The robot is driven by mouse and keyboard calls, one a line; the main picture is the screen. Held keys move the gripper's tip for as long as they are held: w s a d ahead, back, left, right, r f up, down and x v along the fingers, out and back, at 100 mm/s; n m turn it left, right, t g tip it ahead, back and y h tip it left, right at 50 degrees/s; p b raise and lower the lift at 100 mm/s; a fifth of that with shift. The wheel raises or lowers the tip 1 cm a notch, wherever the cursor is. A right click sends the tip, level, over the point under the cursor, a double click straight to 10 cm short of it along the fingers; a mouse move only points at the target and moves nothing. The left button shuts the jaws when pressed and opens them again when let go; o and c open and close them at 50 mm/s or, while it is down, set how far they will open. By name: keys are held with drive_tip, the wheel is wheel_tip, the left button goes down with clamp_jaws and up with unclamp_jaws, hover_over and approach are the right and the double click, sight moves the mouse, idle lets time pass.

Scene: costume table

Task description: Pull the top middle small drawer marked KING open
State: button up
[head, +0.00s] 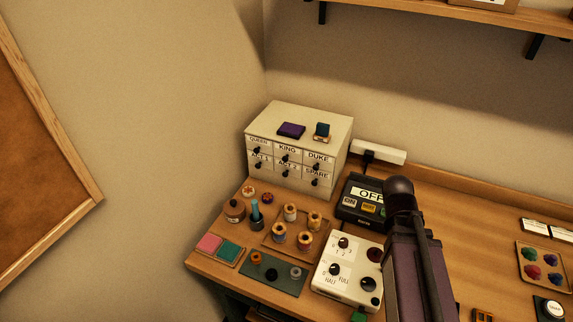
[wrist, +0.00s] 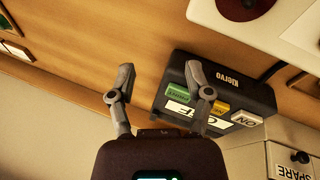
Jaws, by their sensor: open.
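The KING drawer (head: 296,151) is the top middle small drawer of a cream cabinet (head: 330,121) at the back left of the table. It looks shut, with a small dark knob (head: 285,159) on its front. My gripper (wrist: 161,76) is open and empty in the wrist view, its fingers apart in front of the black switch box. Only the SPARE drawer (wrist: 291,160) corner of the cabinet shows in the wrist view, at lower right; the KING drawer is out of that view. In the head view my arm stands right of the cabinet and the fingers cannot be made out.
A purple block (head: 291,130) and a small dark block (head: 322,130) lie on the cabinet. Before it are several spools on a wooden tray (head: 272,238), a bottle (head: 235,211) and a white control box (head: 345,272). The black switch box (head: 352,211) stands right of the cabinet.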

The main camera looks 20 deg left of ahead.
drive_tip(key=w+a+f+n+t+h+b, duration=0.1)
drive_tip(key=w+a+n+t+h+b, duration=0.25)
drive_tip(key=a, duration=0.55)
drive_tip(key=n+t+y+b, duration=0.6)
drive_tip(key=n+t+b, duration=0.45)
drive_tip(key=t, duration=0.25)
approach(284, 160)
drive_tip(key=s, duration=0.2)
drive_tip(key=s+p, duration=0.1)
drive_tip(key=shift+s+a+r+n+g+h, duration=0.15)
drive_tip(key=shift+a+r+n+g+h, duration=0.1)
drive_tip(key=shift+n, duration=0.15)
drive_tip(key=w, duration=0.9)
drive_tip(key=w+d, duration=0.1)
drive_tip(key=w, duration=0.3)
drive_tip(key=shift+w, duration=0.4)
clamp_jaws()
